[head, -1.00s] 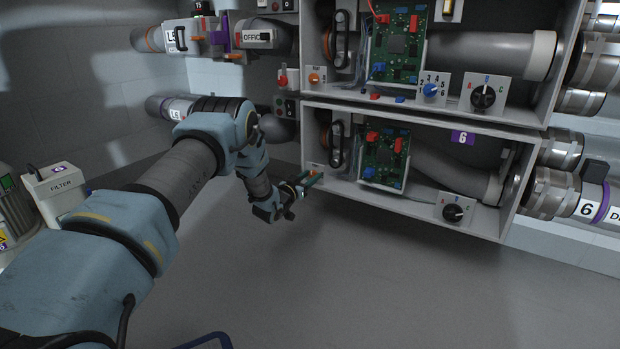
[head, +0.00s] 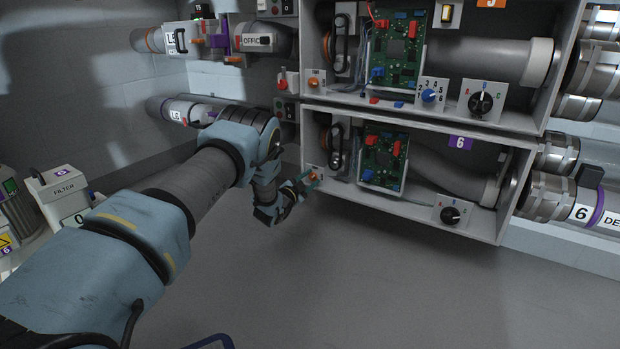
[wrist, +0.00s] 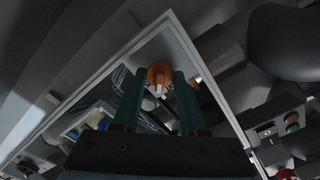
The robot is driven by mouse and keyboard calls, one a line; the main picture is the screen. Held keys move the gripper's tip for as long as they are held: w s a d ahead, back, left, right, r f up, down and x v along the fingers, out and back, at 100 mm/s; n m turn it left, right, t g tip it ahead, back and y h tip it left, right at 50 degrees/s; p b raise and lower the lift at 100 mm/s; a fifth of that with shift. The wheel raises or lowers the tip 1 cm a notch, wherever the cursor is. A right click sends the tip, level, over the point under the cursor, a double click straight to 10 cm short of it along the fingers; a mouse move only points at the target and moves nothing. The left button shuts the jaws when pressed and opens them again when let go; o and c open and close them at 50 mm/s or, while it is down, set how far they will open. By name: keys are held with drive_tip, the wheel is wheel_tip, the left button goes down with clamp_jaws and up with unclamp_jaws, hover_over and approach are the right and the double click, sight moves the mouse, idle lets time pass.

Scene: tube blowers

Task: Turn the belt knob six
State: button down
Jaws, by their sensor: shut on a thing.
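The belt knob six is a small orange knob at the lower left of the lower open box marked 6. It shows in the wrist view (wrist: 159,74) between my two green fingertips. In the head view my gripper (head: 308,178) is at the front left of that box and mostly hides the knob. My gripper (wrist: 158,82) is shut on the knob, one finger on each side. A white mark shows just below the orange part. The knob's printed scale cannot be read.
The lower box (head: 415,207) holds a green circuit board (head: 384,160), a grey tube and a black A-B-C dial (head: 450,215). A similar box above has its own orange knob (head: 314,80). A filter unit (head: 64,190) stands at left.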

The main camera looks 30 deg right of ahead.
drive_tip(key=m+p, duration=0.1)
drive_tip(key=m, duration=0.4)
drive_tip(key=shift+s+f+m, duration=0.1)
drive_tip(key=shift+m, duration=2.1)
drive_tip(key=shift+f, duration=0.1)
drive_tip(key=c, duration=0.8)
unclamp_jaws()
drive_tip(key=shift+o, duration=0.2)
drive_tip(key=shift+s+a+p, duration=0.2)
drive_tip(key=shift+a+p, duration=0.25)
drive_tip(key=shift+p, duration=0.05)
drive_tip(key=p+v, duration=0.4)
drive_tip(key=v, duration=0.6)
